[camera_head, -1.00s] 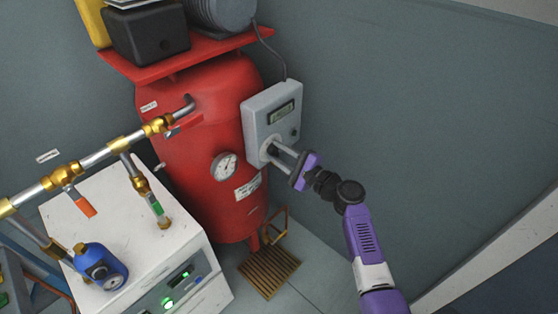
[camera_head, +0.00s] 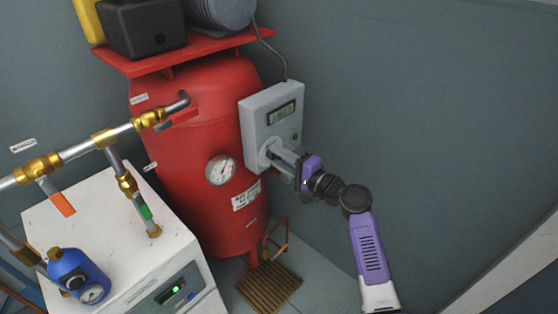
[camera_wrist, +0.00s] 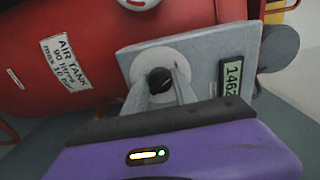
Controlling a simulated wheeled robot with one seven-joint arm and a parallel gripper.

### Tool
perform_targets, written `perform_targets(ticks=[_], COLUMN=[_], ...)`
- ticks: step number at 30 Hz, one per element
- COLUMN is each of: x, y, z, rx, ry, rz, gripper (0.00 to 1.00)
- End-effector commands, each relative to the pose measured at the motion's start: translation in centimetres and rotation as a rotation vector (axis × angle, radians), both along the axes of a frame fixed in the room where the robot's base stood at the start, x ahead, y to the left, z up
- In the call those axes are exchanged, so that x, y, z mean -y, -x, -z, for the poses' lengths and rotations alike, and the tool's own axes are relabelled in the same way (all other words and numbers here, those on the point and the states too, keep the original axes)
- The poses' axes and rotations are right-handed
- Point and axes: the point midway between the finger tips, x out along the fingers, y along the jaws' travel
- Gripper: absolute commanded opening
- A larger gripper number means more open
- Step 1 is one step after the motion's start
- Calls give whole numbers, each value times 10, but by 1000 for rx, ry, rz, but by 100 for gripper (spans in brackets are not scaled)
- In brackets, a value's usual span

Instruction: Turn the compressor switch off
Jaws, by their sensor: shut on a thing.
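The compressor switch is a dark round knob (camera_wrist: 160,80) on a pale round plate of the grey control box (camera_head: 258,112). The box is at the front right of the red air tank (camera_head: 178,135). My gripper (camera_head: 268,154) reaches the lower part of the box from the right. In the wrist view its two fingers (camera_wrist: 160,95) come together on the knob, one on each side. The gripper is shut on the knob. In the head view the fingers hide the knob. The box's display reads about 1462 in the wrist view (camera_wrist: 231,75).
A pressure gauge (camera_head: 220,170) sits on the tank. Brass and steel piping (camera_head: 105,139) with an orange-handled valve (camera_head: 62,204) runs to the left above a white cabinet (camera_head: 105,240). A wooden grate (camera_head: 270,288) lies on the floor. The wall at right is bare.

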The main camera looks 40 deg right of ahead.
Motion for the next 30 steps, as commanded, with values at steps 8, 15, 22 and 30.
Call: perform_targets(ticks=[8, 15, 22, 30], x=[-1, -1, 0, 1], y=[0, 0, 0, 18], z=[1, 1, 1, 1], rx=[-2, -2, -1, -3], ry=[8, 8, 7, 7], rz=[-2, -2, -1, 0], gripper=[0, 55, 55, 55])
